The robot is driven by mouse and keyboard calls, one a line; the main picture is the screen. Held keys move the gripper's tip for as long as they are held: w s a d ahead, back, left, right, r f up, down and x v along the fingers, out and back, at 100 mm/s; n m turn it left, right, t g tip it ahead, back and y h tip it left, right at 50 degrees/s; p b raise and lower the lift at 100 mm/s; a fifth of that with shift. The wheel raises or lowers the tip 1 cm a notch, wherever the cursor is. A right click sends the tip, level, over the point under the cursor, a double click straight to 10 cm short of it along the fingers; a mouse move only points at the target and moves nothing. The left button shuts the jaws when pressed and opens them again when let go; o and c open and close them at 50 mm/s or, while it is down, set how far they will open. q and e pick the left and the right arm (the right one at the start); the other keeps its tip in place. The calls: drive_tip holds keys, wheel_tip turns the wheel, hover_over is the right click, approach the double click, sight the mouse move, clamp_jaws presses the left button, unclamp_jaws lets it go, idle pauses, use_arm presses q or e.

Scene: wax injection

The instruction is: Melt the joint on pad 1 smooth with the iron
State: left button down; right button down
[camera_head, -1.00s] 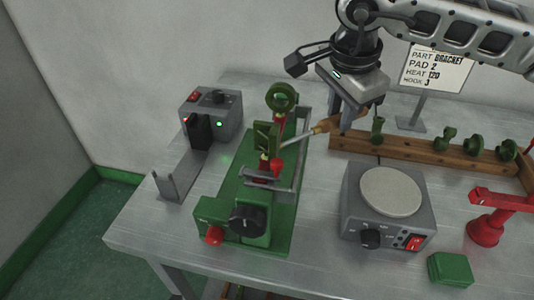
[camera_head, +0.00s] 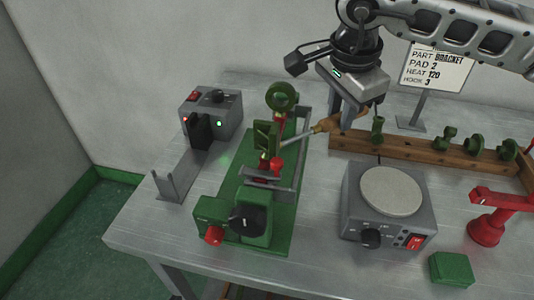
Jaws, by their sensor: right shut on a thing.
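My right gripper (camera_head: 348,118) is shut on the wooden handle of the iron (camera_head: 310,133). The iron's thin metal shaft points left and down to the green part (camera_head: 265,138) on the green fixture (camera_head: 222,200). The tip is at or close to a red piece (camera_head: 277,164) there; I cannot tell whether they touch. The joint on pad 1 is too small to make out. My left gripper is not in view.
A grey box with a red switch (camera_head: 212,112) and a metal stand (camera_head: 172,187) are left of the fixture. A hot plate (camera_head: 390,192), a red stand (camera_head: 487,228), a green block (camera_head: 451,268) and a wooden rack of green parts (camera_head: 430,155) are right. A sign (camera_head: 437,68) reads "PAD 2".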

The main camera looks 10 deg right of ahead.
idle(0.3)
drive_tip(key=shift+w+d+r+p, duration=0.2)
drive_tip(key=shift+d+r, duration=0.25)
drive_tip(key=shift+d, duration=0.15)
drive_tip(key=shift+w+d+r+p, duration=0.2)
drive_tip(key=shift+d+r, duration=0.2)
drive_tip(key=shift+d, duration=0.25)
drive_tip(key=shift+w+d+r+p, duration=0.2)
drive_tip(key=shift+d+r, duration=0.25)
drive_tip(key=shift+d, duration=0.15)
drive_tip(key=shift+w+d+p+v, duration=0.1)
drive_tip(key=shift+w+p+v, duration=0.1)
drive_tip(key=shift+p+v, duration=0.65)
drive_tip(key=shift+w+d+p+v, duration=0.15)
drive_tip(key=shift+p+v, duration=0.3)
drive_tip(key=shift+v, duration=0.75)
